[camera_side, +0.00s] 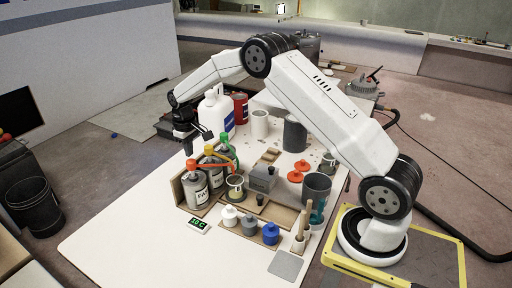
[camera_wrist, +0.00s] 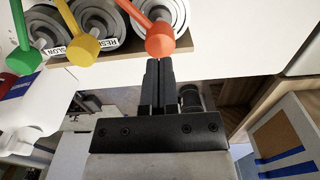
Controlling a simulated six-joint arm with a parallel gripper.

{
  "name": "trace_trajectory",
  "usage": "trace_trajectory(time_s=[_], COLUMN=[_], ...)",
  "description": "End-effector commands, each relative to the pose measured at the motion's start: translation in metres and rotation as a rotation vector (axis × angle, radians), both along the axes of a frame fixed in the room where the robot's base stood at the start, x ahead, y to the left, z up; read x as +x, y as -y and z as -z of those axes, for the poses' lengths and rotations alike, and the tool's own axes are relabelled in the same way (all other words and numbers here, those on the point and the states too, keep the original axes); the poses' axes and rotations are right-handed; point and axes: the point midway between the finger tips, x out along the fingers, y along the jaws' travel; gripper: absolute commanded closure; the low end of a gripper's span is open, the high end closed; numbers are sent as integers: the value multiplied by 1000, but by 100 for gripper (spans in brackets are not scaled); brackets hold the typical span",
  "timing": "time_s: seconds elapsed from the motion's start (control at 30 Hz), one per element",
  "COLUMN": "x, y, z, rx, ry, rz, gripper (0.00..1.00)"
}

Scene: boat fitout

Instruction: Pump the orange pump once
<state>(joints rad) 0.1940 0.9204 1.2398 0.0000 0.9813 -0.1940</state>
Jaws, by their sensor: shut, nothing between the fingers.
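The orange pump (camera_side: 192,166) tops a grey labelled bottle (camera_side: 196,190), the nearest of three in a wooden rack. Its orange head (camera_wrist: 160,40) shows in the wrist view just beyond my fingertips. My gripper (camera_side: 189,146) is shut and empty, pointing down just above the orange pump; it also shows in the wrist view (camera_wrist: 159,64). Whether the fingertips touch the head cannot be told. The yellow pump (camera_side: 208,151) and green pump (camera_side: 224,138) stand behind it, and also show at left in the wrist view. A grey cup (camera_side: 236,186) stands right of the orange pump's bottle.
White, grey and blue small jars (camera_side: 250,226) stand in front. A grey box (camera_side: 263,178) and red-orange lids (camera_side: 296,174) lie to the right. A white jug (camera_side: 214,114) and red can (camera_side: 240,107) stand behind. The white table's front left (camera_side: 120,235) is clear.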

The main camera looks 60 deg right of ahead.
Motion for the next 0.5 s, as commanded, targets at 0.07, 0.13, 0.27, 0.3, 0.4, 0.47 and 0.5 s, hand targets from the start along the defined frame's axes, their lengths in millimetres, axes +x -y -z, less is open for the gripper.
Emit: trace_trajectory(time_s=[0.07, 0.13, 0.27, 0.3, 0.4, 0.47, 0.5], x=[0, 0, 0, 0, 0, 0, 0], y=[0, 0, 0, 0, 0, 0, 0], z=[0, 1, 4, 5, 8, 9, 10], rx=[0, 0, 0, 0, 0, 0, 0], ry=[0, 0, 0, 0, 0, 0, 0], rz=[0, 0, 0, 0, 0, 0, 0], gripper=[100, 100, 100, 100, 100, 100, 100])
